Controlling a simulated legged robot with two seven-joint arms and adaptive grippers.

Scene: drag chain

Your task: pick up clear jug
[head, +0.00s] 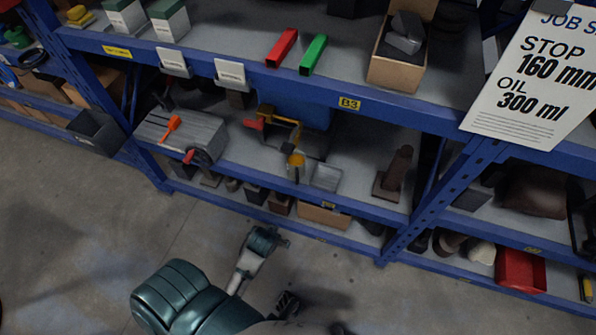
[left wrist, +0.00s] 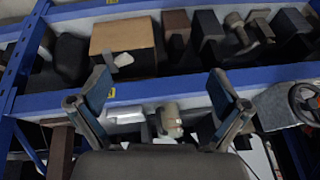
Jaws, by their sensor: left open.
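A small clear, box-like vessel, likely the clear jug (head: 326,177), stands on the middle shelf, right of a yellow-and-grey tool. In the left wrist view a pale clear shape (left wrist: 125,115) behind the left finger appears to be the same vessel, partly hidden. My left gripper (left wrist: 158,80) is open and empty, with its two fingers spread apart in front of the blue shelf beam. A beige, rounded object (left wrist: 171,120) shows between the fingers. My right gripper is not seen.
The blue shelf beam (head: 352,209) runs along the middle shelf's front edge. A dark brown upright block (head: 393,172) stands right of the vessel. A grey machine with a wheel (head: 182,133) is at left. A cardboard box (left wrist: 128,47) sits on the lower shelf. The floor is clear.

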